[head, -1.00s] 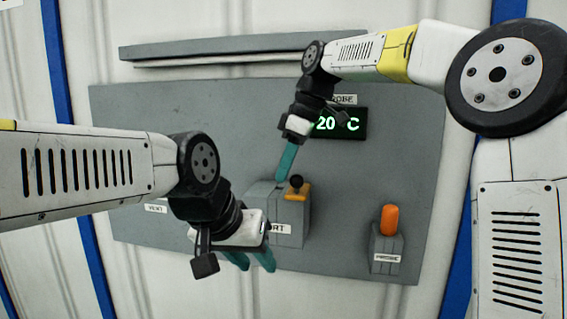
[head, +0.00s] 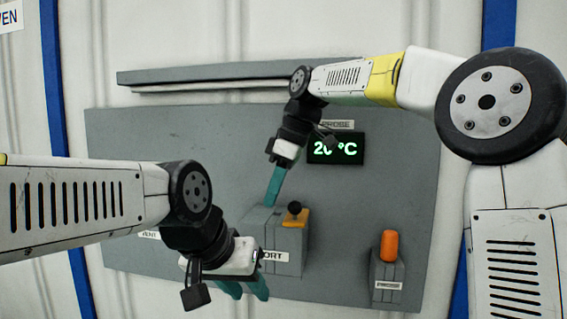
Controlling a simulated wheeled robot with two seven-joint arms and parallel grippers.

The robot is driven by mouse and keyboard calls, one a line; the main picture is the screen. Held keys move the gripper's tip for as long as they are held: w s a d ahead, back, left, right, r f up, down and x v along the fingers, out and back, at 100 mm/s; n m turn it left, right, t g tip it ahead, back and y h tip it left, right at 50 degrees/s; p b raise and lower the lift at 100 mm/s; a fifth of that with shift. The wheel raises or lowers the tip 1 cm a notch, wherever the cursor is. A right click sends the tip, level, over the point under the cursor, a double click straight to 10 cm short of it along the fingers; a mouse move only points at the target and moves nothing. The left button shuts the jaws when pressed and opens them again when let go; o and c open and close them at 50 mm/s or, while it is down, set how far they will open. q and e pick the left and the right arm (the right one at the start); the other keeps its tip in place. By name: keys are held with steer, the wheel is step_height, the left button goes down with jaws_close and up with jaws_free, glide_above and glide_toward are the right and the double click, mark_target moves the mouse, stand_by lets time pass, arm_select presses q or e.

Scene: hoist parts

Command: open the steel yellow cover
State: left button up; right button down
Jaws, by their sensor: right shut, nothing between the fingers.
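The yellow cover (head: 294,220) is a small plate with a black knob (head: 294,207). It lies on the top right part of the grey PORT box (head: 262,221) on the wall panel. My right gripper (head: 269,203) is shut and empty, its teal fingers pointing down to the top of the box, just left of the cover. Whether the tips touch the box I cannot tell. My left gripper (head: 246,292) is lower, in front of the box's lower left. Its two teal fingers are apart with nothing seen between them. It hides part of the box's front label.
An orange probe (head: 389,245) stands in a grey holder (head: 387,272) at the right. A green display (head: 336,150) reads about 20 °C above the box. A grey ledge (head: 225,72) runs above the panel (head: 150,140). My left wrist partly covers the VENT label (head: 149,235).

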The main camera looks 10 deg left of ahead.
steer(key=a+v, duration=0.1)
steer(key=v, duration=0.9)
steer(key=s+d+f+m+t, duration=0.25)
steer(key=d+m, duration=0.25)
steer(key=d, duration=0.3)
steer(key=s+d+f+m+t+h, duration=0.1)
steer(key=s+d+f+m, duration=0.5)
steer(key=s+d+f, duration=0.1)
steer(key=s+d+f+m+t, duration=0.2)
steer(key=s+d+f+m, duration=0.4)
steer(key=d+f, duration=0.3)
step_height(320, 180, down, 3)
steer(key=shift+s+f+h, duration=0.1)
steer(key=shift+s+h, duration=0.25)
steer(key=shift+h, duration=0.05)
steer(key=shift+d+t, duration=0.1)
steer(key=shift+t, duration=0.15)
